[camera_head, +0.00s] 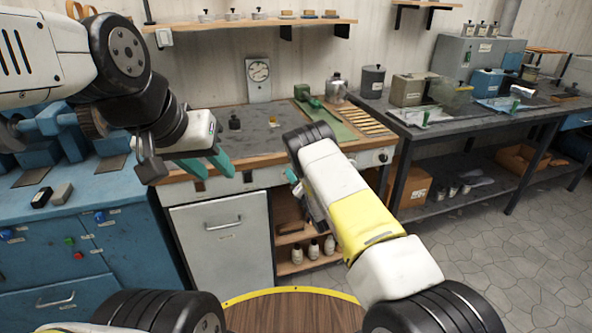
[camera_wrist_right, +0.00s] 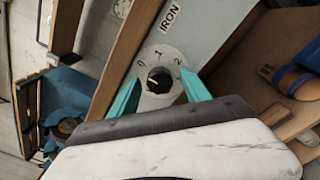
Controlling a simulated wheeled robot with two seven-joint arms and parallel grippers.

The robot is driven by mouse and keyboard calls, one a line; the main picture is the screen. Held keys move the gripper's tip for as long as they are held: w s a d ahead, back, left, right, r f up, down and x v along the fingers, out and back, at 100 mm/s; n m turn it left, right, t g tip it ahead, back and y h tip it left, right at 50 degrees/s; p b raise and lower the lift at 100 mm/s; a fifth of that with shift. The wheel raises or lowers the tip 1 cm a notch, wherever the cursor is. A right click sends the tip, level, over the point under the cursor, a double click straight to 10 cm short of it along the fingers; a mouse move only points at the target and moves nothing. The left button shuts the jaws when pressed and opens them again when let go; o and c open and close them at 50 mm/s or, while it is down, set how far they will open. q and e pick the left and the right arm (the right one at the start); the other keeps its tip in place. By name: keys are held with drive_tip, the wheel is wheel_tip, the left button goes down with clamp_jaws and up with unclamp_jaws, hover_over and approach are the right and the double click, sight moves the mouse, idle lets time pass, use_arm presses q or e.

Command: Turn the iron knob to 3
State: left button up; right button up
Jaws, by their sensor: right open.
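The iron knob (camera_wrist_right: 159,80) is a small black knob on a round white dial below the label IRON, in the right wrist view. The numbers 0, 1 and 2 show on the dial; I cannot see a 3. I cannot tell for sure which number the knob points to. My right gripper (camera_wrist_right: 158,92) is open, its teal fingers on either side of the knob; contact is unclear. In the head view my right gripper (camera_head: 293,177) is mostly hidden by its arm, at the bench front. My left gripper (camera_head: 219,176) is open and empty before the bench.
The workbench (camera_head: 250,185) has a grey cabinet door below and an open shelf with bottles (camera_head: 313,249). Another knob (camera_head: 383,157) is further right on its front. A blue machine cabinet (camera_head: 110,240) stands left. A round wooden surface (camera_head: 290,312) is in front.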

clamp_jaws()
drive_tip(key=shift+m, duration=0.3)
